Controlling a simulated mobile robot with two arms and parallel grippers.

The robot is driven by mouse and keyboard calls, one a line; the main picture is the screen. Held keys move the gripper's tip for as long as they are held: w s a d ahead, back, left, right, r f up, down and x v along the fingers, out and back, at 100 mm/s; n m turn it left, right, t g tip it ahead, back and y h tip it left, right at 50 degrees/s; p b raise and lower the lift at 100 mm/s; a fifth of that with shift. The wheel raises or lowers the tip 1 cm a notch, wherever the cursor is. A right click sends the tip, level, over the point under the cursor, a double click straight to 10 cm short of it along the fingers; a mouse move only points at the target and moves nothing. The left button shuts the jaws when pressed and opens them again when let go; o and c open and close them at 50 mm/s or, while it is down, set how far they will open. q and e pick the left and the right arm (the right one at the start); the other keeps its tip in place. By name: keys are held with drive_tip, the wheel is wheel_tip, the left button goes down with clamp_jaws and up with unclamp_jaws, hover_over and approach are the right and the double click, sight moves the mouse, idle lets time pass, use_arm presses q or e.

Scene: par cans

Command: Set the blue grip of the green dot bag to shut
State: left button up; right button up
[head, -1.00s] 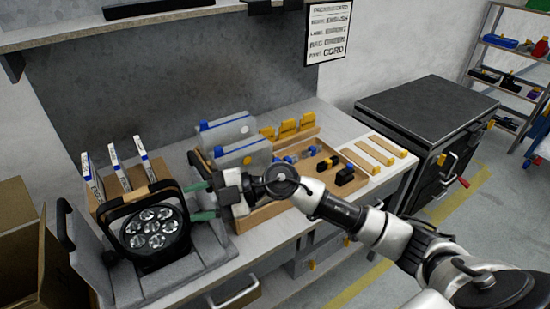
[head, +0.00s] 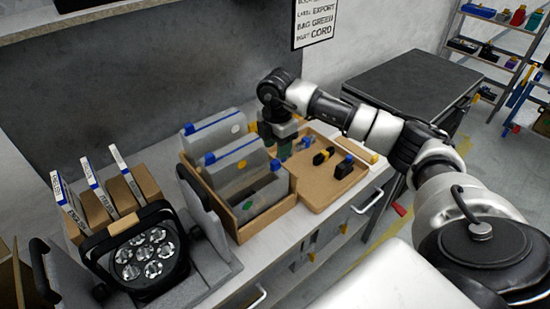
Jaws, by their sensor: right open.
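The back bag (head: 200,143) has a blue grip (head: 208,128) and a pale dot. My left gripper is not in view.
A tray (head: 318,202) right of the box holds black parts with yellow and blue ends. A multi-lens lamp (head: 145,255) stands in a grey holder at front left, with label holders (head: 120,190) behind it. A wall sign (head: 315,22) reads "BAG GREEN".

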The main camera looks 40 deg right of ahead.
sight(275, 162)
drive_tip(key=f, duration=0.3)
drive_tip(key=shift+w+f+p, duration=0.2)
drive_tip(key=shift+f+p, duration=0.1)
wheel_tip(275, 162, down, 3)
drive_tip(key=shift+w+f, duration=0.1)
drive_tip(key=shift+c, duration=0.2)
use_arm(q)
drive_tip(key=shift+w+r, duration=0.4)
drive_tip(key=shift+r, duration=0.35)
use_arm(e)
clamp_jaws()
